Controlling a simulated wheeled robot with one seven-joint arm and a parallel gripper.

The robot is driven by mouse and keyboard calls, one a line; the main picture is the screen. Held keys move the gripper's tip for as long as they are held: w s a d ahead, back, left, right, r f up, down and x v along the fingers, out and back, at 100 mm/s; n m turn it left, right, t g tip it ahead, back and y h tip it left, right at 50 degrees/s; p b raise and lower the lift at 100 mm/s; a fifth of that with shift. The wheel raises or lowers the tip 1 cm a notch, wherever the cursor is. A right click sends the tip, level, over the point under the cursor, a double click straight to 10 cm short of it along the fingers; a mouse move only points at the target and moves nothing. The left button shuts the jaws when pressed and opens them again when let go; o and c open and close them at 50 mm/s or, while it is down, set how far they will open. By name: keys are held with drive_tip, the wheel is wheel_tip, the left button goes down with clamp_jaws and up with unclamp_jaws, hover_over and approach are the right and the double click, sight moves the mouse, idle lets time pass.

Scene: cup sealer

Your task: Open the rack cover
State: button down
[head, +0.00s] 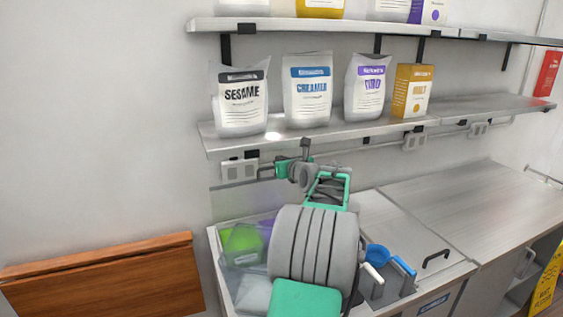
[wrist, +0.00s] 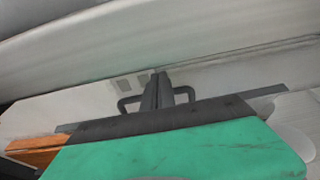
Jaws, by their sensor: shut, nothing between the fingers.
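The rack cover (head: 233,200) is a pale flat panel that appears raised at the back of the left counter bay, near the wall. Its dark handle (wrist: 124,106) shows in the wrist view, with one bend on each side of my fingers. My gripper (wrist: 159,80) is shut and empty, its fingertips at the handle. Whether they touch it I cannot tell. In the head view the gripper's green body (head: 283,168) is by the wall under the lower shelf. My large grey arm link hides part of the bay and cover.
The bay holds green (head: 243,243) and purple contents. A second flat lid with a black handle (head: 436,258) lies shut to the right. A blue cup (head: 376,254) stands before it. The lower shelf (head: 330,132) with bags hangs just above. A wooden surface (head: 100,275) is at left.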

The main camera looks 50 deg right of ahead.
drive_tip(key=s+a+f+h+b, duration=0.1)
drive_tip(key=s+a+b, duration=0.2)
drive_tip(key=s+b, duration=0.4)
drive_tip(key=s+a+f+h+b, duration=0.1)
drive_tip(key=s+a+f+b, duration=0.15)
drive_tip(key=s+b, duration=0.45)
drive_tip(key=w+a+r+n+t+p, duration=0.15)
drive_tip(key=a+n, duration=0.35)
drive_tip(key=n, duration=1.3)
drive_tip(key=p+x, duration=0.5)
drive_tip(key=x, duration=0.8)
drive_tip(key=shift+w+f+y, duration=0.2)
drive_tip(key=shift+w+y, duration=0.2)
drive_tip(key=shift+w, duration=0.1)
